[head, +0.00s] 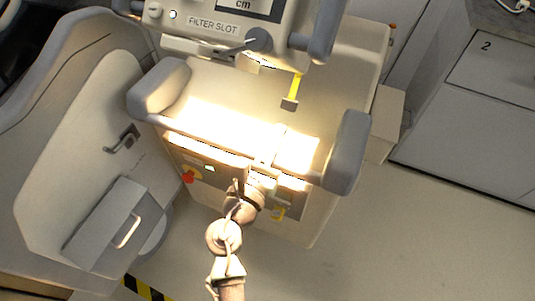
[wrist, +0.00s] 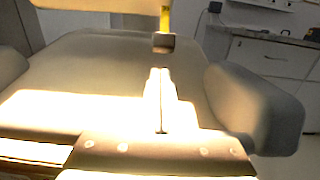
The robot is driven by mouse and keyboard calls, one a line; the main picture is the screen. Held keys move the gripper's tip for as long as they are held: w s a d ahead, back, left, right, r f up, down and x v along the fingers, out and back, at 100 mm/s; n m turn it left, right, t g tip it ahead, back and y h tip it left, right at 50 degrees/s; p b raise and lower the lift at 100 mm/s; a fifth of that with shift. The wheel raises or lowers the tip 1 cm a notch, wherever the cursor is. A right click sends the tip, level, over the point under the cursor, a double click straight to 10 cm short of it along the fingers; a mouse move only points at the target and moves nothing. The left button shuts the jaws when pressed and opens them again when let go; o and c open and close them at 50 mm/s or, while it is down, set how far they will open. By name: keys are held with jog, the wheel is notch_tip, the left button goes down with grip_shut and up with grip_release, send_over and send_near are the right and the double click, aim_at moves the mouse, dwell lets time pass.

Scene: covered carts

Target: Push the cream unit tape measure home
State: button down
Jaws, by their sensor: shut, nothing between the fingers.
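The cream unit (head: 205,42), with a "FILTER SLOT" label and a "cm" display, is at the top of the head view. Its yellow tape (head: 297,86) is drawn out below it and ends in a dark grey tab (head: 290,104). The wrist view shows the tape (wrist: 166,18) and tab (wrist: 164,43) just beyond my fingertips. My gripper (wrist: 160,75) is shut and empty, pointing toward the tab, with a small visible gap. In the head view my gripper's fingers are lost in bright glare below the tab.
Rounded grey armrest-like pads stand left (head: 160,88) and right (head: 346,150) of the bright area. A grey handle (head: 320,35) hangs at the unit's right. Grey cabinets (head: 465,120) stand at right, with open floor (head: 420,220) before them.

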aim_at(287, 106)
jog(key=shift+w+d+r, duration=0.25)
jog(key=shift+w+r, duration=0.45)
jog(key=shift+r, duration=0.2)
jog(key=w+r+p, duration=0.1)
jog(key=r+p, duration=0.1)
jog(key=w+d+r+p, duration=0.1)
jog(key=w+r, duration=0.1)
jog(key=shift+p, duration=0.4)
jog(key=shift+w, duration=0.1)
jog(key=shift+f, duration=0.1)
